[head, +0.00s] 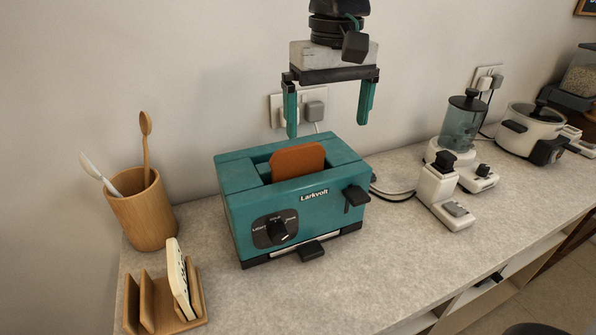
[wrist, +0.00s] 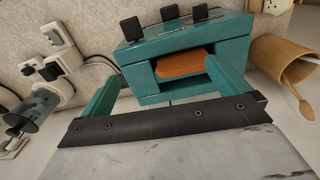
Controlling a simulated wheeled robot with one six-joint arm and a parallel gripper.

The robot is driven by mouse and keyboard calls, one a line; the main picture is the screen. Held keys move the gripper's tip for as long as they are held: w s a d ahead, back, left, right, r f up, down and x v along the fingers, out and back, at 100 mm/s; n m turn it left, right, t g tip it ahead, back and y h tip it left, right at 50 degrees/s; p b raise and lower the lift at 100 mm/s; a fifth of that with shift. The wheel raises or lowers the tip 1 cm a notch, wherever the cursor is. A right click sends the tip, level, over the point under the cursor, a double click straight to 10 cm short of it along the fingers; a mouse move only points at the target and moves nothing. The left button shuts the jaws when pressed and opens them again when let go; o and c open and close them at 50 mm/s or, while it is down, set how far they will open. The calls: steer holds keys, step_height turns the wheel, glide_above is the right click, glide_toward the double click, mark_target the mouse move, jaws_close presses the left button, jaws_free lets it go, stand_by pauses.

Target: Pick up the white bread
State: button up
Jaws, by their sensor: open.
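An orange-brown bread slice (head: 297,161) stands upright in the slot of a teal toaster (head: 240,211), its top part sticking out. I see no plainly white slice; this is the only bread I can make out. My gripper (head: 327,128) is open and empty above the toaster, with its two teal fingers pointing down. The slice is below the fingertips and apart from them. In the wrist view the slice (wrist: 184,63) shows between the open fingers, closer to the right one. Its lower part is hidden inside the toaster.
A wooden cup (head: 143,217) with utensils and a wooden rack (head: 152,301) holding a cream, dark-spotted slab (head: 179,279) stand left. A blender (head: 461,133), a small white appliance (head: 437,186) and a cooker (head: 532,129) stand right. The wall with sockets is behind.

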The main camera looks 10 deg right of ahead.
mark_target(298, 147)
steer(key=w+a+f, duration=0.1)
steer(key=f, duration=0.1)
steer(key=a+f, duration=0.2)
steer(key=f, duration=0.1)
steer(key=w+a+f, duration=0.1)
steer(key=f, duration=0.1)
steer(key=shift+w+a+f, duration=0.25)
steer(key=shift+w, duration=0.05)
steer(key=shift+c, duration=0.3)
steer(key=shift+c, duration=1.3)
